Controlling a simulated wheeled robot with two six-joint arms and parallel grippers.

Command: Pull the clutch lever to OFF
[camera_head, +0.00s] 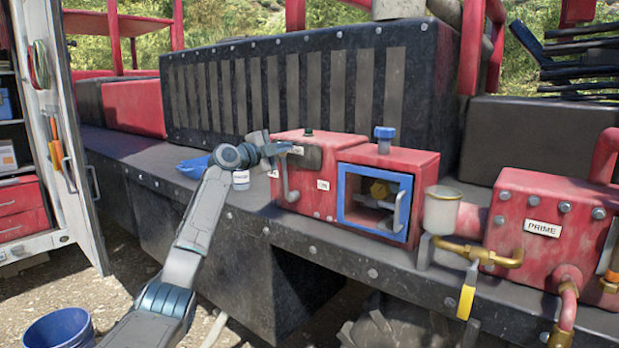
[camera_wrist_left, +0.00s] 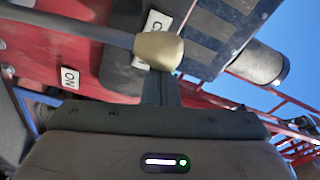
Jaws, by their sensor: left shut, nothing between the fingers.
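The clutch lever shows in the left wrist view as a grey rod (camera_wrist_left: 75,28) coming in from the left, ending in a beige knob (camera_wrist_left: 158,50). An ON label (camera_wrist_left: 70,78) sits on the red panel beside it. In the head view a grey bent bar (camera_head: 287,183), probably this lever, is on the front of the red box (camera_head: 310,197), partly hidden by my left gripper (camera_head: 287,149). The gripper is shut and empty at the box's upper left. Its fingers are close by the knob; contact cannot be told. My right gripper is not in view.
A blue-framed opening (camera_head: 346,205) with a yellow part inside is right of the lever. A blue knob (camera_head: 384,138) tops the box. A white can (camera_head: 241,180) and blue cloth (camera_head: 194,167) lie on the dark deck (camera_head: 140,155). A black grille housing (camera_head: 300,85) stands behind.

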